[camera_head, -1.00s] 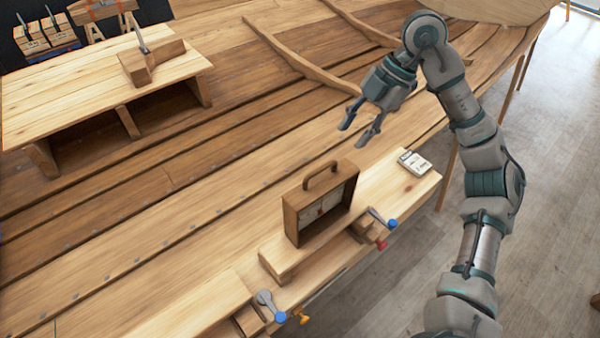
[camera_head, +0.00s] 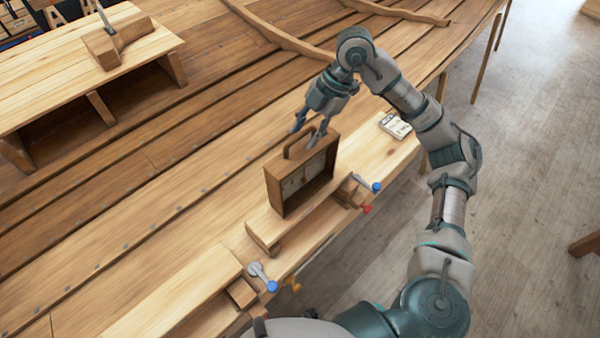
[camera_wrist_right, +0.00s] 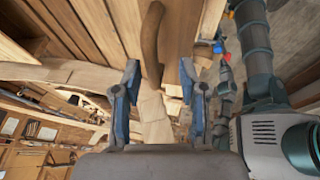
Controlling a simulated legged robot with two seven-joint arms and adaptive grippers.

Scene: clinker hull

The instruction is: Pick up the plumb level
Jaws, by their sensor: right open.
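The plumb level is a wooden box with a dial face (camera_head: 302,180) and a curved handle on top. It stands upright on a pale wooden ledge by the hull's edge. My right gripper (camera_head: 309,128) is open at the handle, pointing down from behind it. In the right wrist view, the brown handle (camera_wrist_right: 151,45) shows between the two blue-padded fingers of my right gripper (camera_wrist_right: 160,78), with no clear contact on either side. The fingers partly overlap the handle in the head view. My left gripper is not in view.
Clamps with a blue-tipped handle (camera_head: 376,187) and another blue-tipped handle (camera_head: 271,286) sit along the edge. A small white box (camera_head: 395,125) lies to the right. A wooden bench (camera_head: 60,75) with a plane-like tool (camera_head: 117,42) stands at upper left. The planks left of the level are clear.

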